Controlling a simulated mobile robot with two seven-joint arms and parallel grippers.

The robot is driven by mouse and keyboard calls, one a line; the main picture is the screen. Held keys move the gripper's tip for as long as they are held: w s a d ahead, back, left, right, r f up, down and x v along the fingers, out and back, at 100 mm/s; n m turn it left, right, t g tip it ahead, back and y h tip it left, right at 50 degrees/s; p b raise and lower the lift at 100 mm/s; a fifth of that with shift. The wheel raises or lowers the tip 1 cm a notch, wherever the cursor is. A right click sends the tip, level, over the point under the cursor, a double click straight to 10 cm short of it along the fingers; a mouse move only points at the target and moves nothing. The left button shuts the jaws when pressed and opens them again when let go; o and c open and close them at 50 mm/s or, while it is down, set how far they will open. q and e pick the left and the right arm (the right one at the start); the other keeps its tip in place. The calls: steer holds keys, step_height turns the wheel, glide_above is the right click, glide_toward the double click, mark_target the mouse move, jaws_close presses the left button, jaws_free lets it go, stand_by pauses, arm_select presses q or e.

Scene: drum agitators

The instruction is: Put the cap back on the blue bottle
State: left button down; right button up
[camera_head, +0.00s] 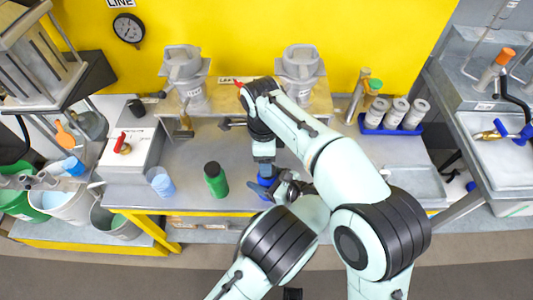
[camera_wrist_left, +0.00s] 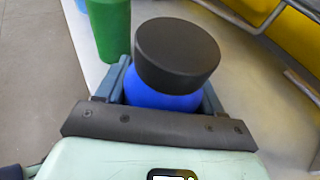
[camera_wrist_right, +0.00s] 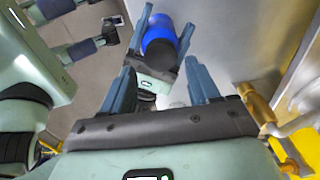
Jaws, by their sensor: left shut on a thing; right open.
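The blue bottle (camera_wrist_left: 165,101) stands between the fingers of my left gripper (camera_wrist_left: 165,92), which is shut on it. A wide black cap (camera_wrist_left: 178,55) sits on top of the bottle, roughly level; whether it is fastened I cannot tell. The right wrist view also shows the blue bottle (camera_wrist_right: 161,27) with its dark cap (camera_wrist_right: 159,51), gripped by my left gripper. My right gripper (camera_wrist_right: 160,72) is open and empty, close to the bottle and apart from it. In the head view the arms and grippers hide most of the bottle.
A green bottle (camera_head: 215,180) with a black cap stands left of the blue bottle. A light blue cup (camera_head: 160,182) is further left. A blue rack (camera_head: 391,127) with several grey-capped containers stands at the back right. A brass valve (camera_head: 183,128) is at the back. Bare bench lies around the green bottle.

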steer(key=n, duration=0.5)
steer(key=shift+s+f, duration=0.1)
steer(key=shift+f, duration=0.05)
steer(key=n, duration=0.5)
steer(key=shift+a, duration=0.15)
steer(key=n, duration=0.4)
steer(key=shift+s+n, duration=0.1)
steer(key=shift+n, duration=0.2)
steer(key=n, duration=0.7)
steer(key=shift+r, duration=0.2)
steer(key=n, duration=0.7)
steer(key=shift+r, duration=0.3)
steer(key=n, duration=0.4)
steer(key=shift+r+n, duration=0.3)
steer(key=n, duration=0.4)
steer(key=r+n, duration=0.1)
steer(key=n, duration=0.1)
steer(key=shift+d, duration=0.25)
steer(key=n, duration=0.3)
steer(key=r+n, duration=0.1)
steer(key=n, duration=0.1)
steer(key=shift+w+d+n, duration=0.2)
steer(key=shift+n, duration=0.2)
